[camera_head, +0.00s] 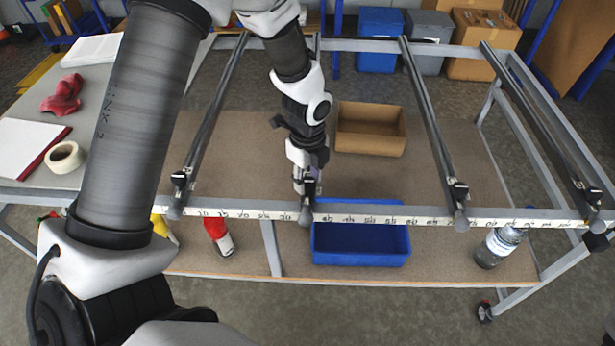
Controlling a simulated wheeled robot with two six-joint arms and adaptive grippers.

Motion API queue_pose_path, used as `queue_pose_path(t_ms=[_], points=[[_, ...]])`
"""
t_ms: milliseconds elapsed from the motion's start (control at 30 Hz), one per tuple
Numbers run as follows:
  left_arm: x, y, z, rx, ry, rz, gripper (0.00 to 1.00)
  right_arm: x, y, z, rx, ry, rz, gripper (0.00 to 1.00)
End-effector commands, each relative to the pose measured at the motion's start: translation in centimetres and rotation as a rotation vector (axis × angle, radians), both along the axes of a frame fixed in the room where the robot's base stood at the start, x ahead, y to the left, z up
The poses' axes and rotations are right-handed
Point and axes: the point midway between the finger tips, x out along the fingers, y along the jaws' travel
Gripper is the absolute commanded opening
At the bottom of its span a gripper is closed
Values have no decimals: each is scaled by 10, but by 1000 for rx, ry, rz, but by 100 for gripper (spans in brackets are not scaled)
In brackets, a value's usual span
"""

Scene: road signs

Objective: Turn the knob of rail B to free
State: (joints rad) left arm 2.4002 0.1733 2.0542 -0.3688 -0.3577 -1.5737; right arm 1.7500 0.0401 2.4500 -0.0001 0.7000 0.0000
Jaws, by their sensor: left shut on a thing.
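A grey frame carries several dark rails running away from me, each with a small dark knob fitting near its front end. My left gripper (307,178) is over the front end of the second rail from the left (306,219), pointing down. It is shut on the knob (309,188) there, and its fingers and body hide most of the knob and much of that rail. I cannot read a rail letter or the knob's setting. Other knobs show on the left rail (180,180), the third rail (458,190) and the right rail (594,196). My right gripper is not in view.
A ruler strip (370,219) runs along the front bar. Below are a blue bin (360,258), a clear bottle (498,246) and a red-and-white item (218,237). A cardboard tray (370,128) lies behind. A side table (100,75) at left holds a tape roll (66,157).

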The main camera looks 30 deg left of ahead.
Motion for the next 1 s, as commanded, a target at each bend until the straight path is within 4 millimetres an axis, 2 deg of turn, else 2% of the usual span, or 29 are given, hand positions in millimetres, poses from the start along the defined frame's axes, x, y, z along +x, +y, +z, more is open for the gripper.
queue_pose_path(t_ms=[367, 1000], points=[[-3, 0, -3, 0, 12, 119, 3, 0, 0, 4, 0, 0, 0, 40], [-4, 0, -4, 2, 12, 686, 4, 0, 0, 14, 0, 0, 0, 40]])
